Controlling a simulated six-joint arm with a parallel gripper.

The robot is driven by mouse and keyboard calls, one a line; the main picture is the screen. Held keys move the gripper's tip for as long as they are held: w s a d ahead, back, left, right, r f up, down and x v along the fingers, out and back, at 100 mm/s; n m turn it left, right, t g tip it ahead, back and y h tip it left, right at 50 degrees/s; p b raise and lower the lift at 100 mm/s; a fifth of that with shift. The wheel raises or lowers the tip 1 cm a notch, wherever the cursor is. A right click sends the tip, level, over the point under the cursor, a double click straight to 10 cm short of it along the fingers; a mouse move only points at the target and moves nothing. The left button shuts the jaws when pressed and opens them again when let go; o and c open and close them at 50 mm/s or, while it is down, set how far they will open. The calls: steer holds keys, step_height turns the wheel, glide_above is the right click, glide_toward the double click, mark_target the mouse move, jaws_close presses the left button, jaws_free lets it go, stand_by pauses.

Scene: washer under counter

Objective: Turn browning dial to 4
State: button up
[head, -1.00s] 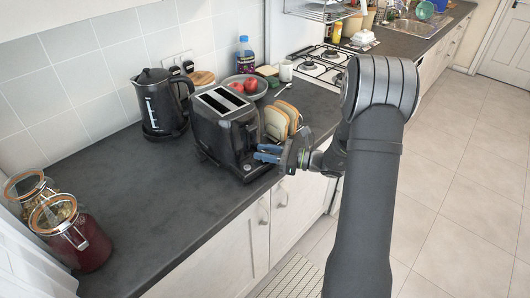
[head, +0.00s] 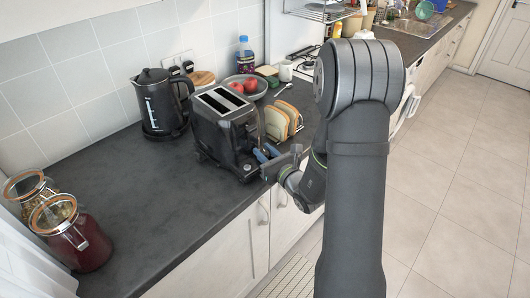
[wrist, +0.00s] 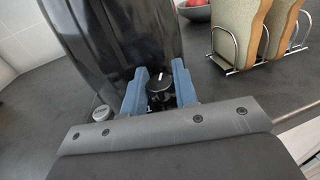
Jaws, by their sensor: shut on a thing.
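The black toaster (head: 224,130) stands on the dark counter, its two slots facing up and its control end toward the counter's front edge. In the wrist view the toaster body (wrist: 115,45) fills the upper left. The browning dial (wrist: 160,88) is a black round knob with a white pointer line, which points up and slightly right in that view. My gripper (wrist: 160,92) has its blue fingers on both sides of the dial, shut on it. In the head view my gripper (head: 265,153) is at the toaster's lower right end. The numbers around the dial are not readable.
A silver round button (wrist: 101,113) is left of the dial. A wire rack with bread slices (head: 277,124) stands close to the right of the toaster. A kettle (head: 158,104) is behind left, and a bowl with red fruit (head: 247,86) behind.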

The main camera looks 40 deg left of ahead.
steer(key=shift+m+t+h, duration=0.3)
steer(key=shift+m+t, duration=0.3)
steer(key=shift+t, duration=0.3)
steer(key=o, duration=0.7)
steer(key=shift+c, duration=0.2)
steer(key=shift+d, duration=0.1)
steer(key=v, duration=1.7)
steer(key=shift+s, duration=0.3)
steer(key=x, duration=1.7)
steer(key=shift+w, duration=0.3)
